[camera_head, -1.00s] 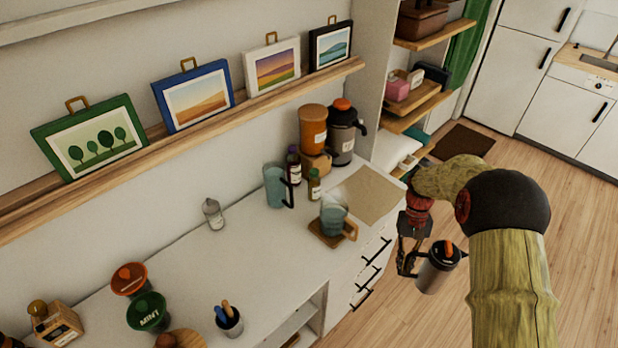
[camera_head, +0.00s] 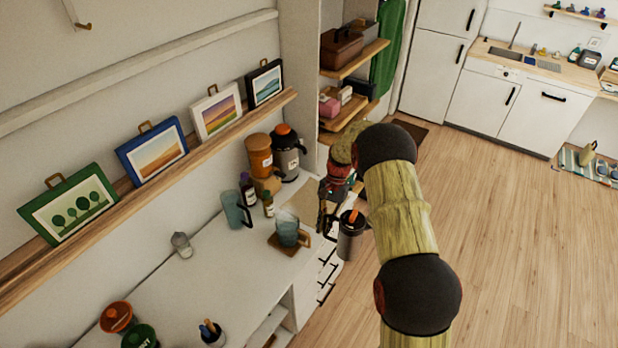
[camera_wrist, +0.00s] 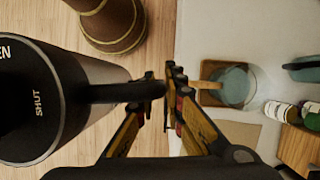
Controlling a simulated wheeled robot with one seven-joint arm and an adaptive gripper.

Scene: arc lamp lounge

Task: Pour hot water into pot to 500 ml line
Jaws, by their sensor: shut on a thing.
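A dark metal flask (camera_head: 351,238) with a black top and an orange button is held about upright beside the counter's front edge. It fills the left of the wrist view (camera_wrist: 40,100), where its top reads "SHUT" and part of another word. My gripper (camera_head: 328,218) is shut on the flask's black handle, as the wrist view (camera_wrist: 165,88) shows. The clear bluish glass pot (camera_head: 288,230) with a wooden handle stands on a wooden coaster (camera_head: 277,242), left of the flask. It also shows in the wrist view (camera_wrist: 236,85). Its level line and contents cannot be made out.
Behind the pot stand a blue jug (camera_head: 232,210), small bottles (camera_head: 247,188), an orange canister (camera_head: 258,155) and another orange-topped flask (camera_head: 287,158). A small glass shaker (camera_head: 182,245) stands left. The white counter (camera_head: 190,290) is largely clear between; open floor lies right.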

